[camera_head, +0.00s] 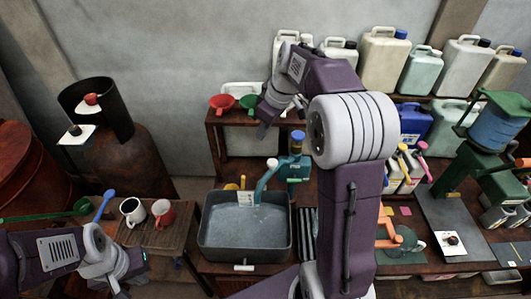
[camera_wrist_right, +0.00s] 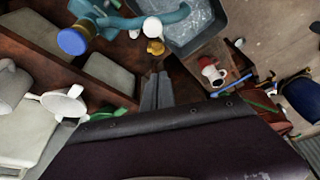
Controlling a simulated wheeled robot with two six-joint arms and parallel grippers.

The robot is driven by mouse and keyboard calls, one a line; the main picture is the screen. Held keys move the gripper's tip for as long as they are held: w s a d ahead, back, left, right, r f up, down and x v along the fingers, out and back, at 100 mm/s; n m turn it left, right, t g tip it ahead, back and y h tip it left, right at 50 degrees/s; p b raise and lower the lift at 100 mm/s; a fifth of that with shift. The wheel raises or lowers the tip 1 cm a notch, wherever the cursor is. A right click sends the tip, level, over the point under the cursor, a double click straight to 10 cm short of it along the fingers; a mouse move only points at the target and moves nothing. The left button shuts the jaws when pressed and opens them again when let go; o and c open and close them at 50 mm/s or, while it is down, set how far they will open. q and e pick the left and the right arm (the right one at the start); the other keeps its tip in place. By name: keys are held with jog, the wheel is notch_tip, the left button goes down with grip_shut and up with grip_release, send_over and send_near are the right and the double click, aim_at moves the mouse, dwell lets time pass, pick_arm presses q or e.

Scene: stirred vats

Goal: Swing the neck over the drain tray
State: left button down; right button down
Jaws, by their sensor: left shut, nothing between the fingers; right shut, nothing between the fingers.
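The dark grey drain tray (camera_head: 203,242) holds shallow grey liquid and stands on the low bench in the middle of the head view. A teal pump (camera_head: 293,170) with a blue cap (camera_head: 297,136) stands behind its right corner. Its curved teal neck (camera_head: 266,179) slants down-left to the tray's back rim; how far the tip reaches inside is unclear. In the wrist view the neck (camera_wrist_right: 165,18) meets the tray's edge (camera_wrist_right: 190,48). My right gripper (camera_head: 263,128) is shut and empty, above and left of the pump. My left gripper (camera_head: 119,286) is shut and empty, low at left.
A white mug (camera_head: 132,212) and a red mug (camera_head: 163,214) stand on a small stand left of the tray. Red and green funnels (camera_head: 222,102) sit on the back shelf. Several jugs line the shelf at right. A green press (camera_head: 478,165) stands far right.

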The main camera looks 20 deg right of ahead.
notch_tip(320, 180, down, 9)
jog(key=s+p, duration=0.1)
jog(key=shift+d+r+p, duration=0.15)
jog(key=shift+d+p, duration=0.1)
jog(key=shift+p, duration=0.05)
jog(key=shift+s, duration=0.15)
